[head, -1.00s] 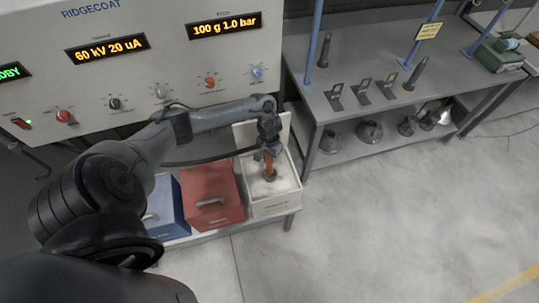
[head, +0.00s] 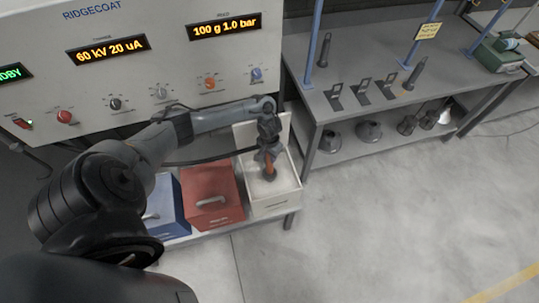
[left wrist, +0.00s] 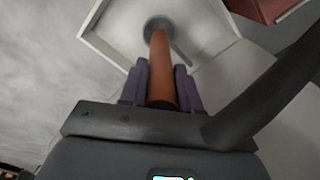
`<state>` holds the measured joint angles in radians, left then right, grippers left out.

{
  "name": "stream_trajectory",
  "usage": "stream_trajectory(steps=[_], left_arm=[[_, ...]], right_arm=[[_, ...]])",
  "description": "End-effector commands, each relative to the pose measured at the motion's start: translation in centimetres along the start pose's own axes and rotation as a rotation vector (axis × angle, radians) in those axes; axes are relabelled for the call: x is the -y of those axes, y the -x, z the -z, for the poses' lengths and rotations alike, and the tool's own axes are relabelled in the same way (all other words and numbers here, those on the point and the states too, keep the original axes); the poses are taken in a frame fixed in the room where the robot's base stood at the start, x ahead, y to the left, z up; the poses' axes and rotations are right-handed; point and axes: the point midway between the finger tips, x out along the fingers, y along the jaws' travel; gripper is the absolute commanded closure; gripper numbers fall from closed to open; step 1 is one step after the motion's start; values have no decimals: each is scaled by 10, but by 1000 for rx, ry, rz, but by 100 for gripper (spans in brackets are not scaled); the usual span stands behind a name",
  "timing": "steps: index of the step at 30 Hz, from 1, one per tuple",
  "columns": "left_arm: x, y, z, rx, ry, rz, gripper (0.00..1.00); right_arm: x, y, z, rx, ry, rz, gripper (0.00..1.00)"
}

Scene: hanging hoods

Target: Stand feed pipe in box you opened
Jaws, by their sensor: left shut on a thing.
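The feed pipe (left wrist: 161,66) is an orange-brown tube with a dark round foot, and it also shows in the head view (head: 268,167). My left gripper (left wrist: 161,90) is shut on the pipe. In the head view this gripper (head: 267,152) is over the open white box (head: 277,208), at the right end of the box row. The pipe is roughly upright, with its lower end inside the box among white powder. I cannot tell whether its foot rests on the bottom. The box's lid (head: 262,131) stands raised at the back. My right gripper is not in view.
A red box (head: 208,184) and a blue box (head: 165,206) with closed handled lids stand left of the white box. The grey control cabinet (head: 150,60) rises behind. A grey bench (head: 350,100) with brackets stands to the right. The floor in front is clear.

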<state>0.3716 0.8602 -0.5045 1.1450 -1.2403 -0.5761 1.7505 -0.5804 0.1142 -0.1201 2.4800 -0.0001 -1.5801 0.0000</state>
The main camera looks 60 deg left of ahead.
Motion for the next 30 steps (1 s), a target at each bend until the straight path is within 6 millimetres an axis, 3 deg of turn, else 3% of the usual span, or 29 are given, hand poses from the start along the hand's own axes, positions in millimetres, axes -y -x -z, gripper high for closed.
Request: stream_trajectory(steps=[30], left_arm=[[0, -41, 0, 0, -1, 0, 100]], right_arm=[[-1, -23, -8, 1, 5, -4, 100]])
